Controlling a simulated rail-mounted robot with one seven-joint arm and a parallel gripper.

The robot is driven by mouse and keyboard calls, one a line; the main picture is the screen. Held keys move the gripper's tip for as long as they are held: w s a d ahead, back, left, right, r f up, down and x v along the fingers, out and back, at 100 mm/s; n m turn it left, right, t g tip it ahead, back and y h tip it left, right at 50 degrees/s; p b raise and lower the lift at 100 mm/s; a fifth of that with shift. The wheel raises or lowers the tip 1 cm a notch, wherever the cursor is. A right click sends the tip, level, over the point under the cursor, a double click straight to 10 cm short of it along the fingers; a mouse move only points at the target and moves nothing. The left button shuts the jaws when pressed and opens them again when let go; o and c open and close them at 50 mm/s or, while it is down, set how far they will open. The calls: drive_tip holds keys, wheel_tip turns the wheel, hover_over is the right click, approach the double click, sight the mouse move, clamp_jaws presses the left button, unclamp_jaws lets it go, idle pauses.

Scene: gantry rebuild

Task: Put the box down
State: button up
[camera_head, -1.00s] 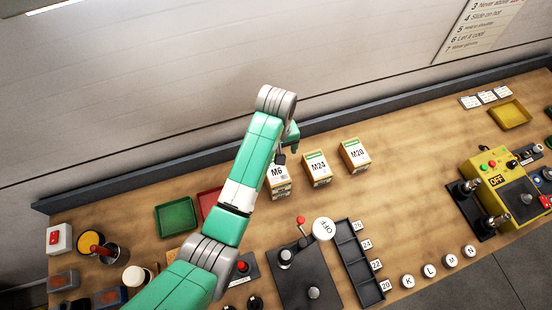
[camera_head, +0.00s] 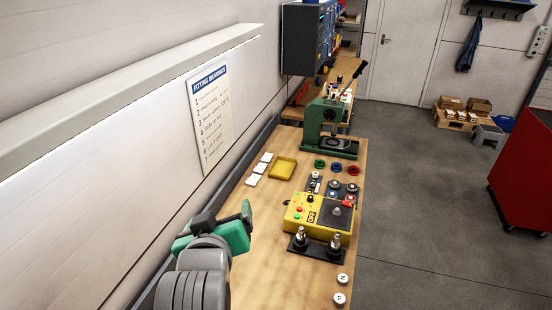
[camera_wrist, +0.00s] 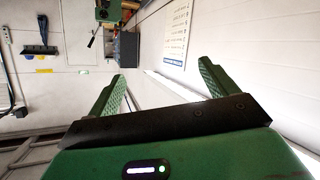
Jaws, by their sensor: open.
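My gripper (camera_wrist: 162,72) shows in the wrist view with its two green fingers spread wide. Nothing is between them; beyond them are the pale wall and the far part of the room. No labelled box is in view on the bench in either current frame.
A yellow machine (camera_head: 300,216) stands on the bench, with two dark posts before it. A yellow tray (camera_head: 283,168), white cards (camera_head: 258,168), coloured rings (camera_head: 337,167) and a green press (camera_head: 322,125) lie farther back. Bare wood shows left of the machine.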

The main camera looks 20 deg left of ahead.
drive_tip(key=s+d+r+m+t+h, duration=0.1)
drive_tip(key=s+d+r+m+t, duration=0.15)
drive_tip(key=d+r, duration=0.5)
drive_tip(key=s+d+r+m+t+h, duration=0.1)
drive_tip(key=d+r+m+t, duration=0.1)
drive_tip(key=d+r+t, duration=0.35)
drive_tip(key=s+d+r+m+t+h, duration=0.2)
drive_tip(key=s+d+r+m+t, duration=0.1)
drive_tip(key=s+d+r, duration=0.6)
wheel_tip(320, 180, up, 4)
drive_tip(key=shift+s+r+t+h, duration=0.15)
drive_tip(key=shift+s+t+h, duration=0.25)
drive_tip(key=shift+s, duration=0.3)
drive_tip(key=shift+r, duration=0.1)
drive_tip(key=shift+a+r+p, duration=0.15)
drive_tip(key=shift+r+p, duration=2.45)
drive_tip(key=shift+p, duration=0.15)
drive_tip(key=shift+o, duration=0.4)
